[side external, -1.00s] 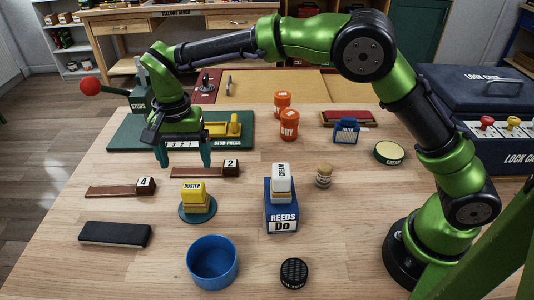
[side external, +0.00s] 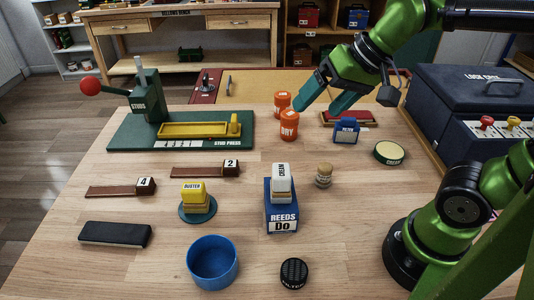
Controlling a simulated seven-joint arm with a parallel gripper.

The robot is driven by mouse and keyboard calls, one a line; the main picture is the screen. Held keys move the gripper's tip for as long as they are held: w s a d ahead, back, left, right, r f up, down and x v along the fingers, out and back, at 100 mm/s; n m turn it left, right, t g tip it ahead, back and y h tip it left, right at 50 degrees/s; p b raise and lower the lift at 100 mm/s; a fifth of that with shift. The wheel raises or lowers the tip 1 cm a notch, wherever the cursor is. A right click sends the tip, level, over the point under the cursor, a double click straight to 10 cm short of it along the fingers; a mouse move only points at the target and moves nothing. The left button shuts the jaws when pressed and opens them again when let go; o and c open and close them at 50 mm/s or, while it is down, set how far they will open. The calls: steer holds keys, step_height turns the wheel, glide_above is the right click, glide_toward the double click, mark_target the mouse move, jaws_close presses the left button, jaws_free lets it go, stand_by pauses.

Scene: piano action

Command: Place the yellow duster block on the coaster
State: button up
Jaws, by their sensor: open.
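The yellow duster block (side external: 193,189) stands upright on the round dark green coaster (side external: 198,214) at the left front of the table. It has a tan lower part that faces the coaster, and its label reads DUSTER. My gripper (side external: 325,104) is open and empty at the back right, above the table near the orange canisters. It is well away from the duster block and coaster. Nothing hides the block, and only the coaster's middle is covered.
A blue bowl (side external: 212,262) is in front. Orange canisters (side external: 289,126) stand near my gripper. The green stud press (side external: 180,132) is at the back left.

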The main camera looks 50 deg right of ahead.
steer(key=shift+n+t, duration=0.3)
steer(key=shift+t, duration=0.3)
steer(key=s, duration=0.1)
steer(key=s+d+f, duration=0.1)
steer(key=s+f, duration=0.1)
steer(key=shift+s+d+f, duration=0.1)
steer(key=shift+s+d, duration=0.25)
steer(key=shift+s, duration=0.05)
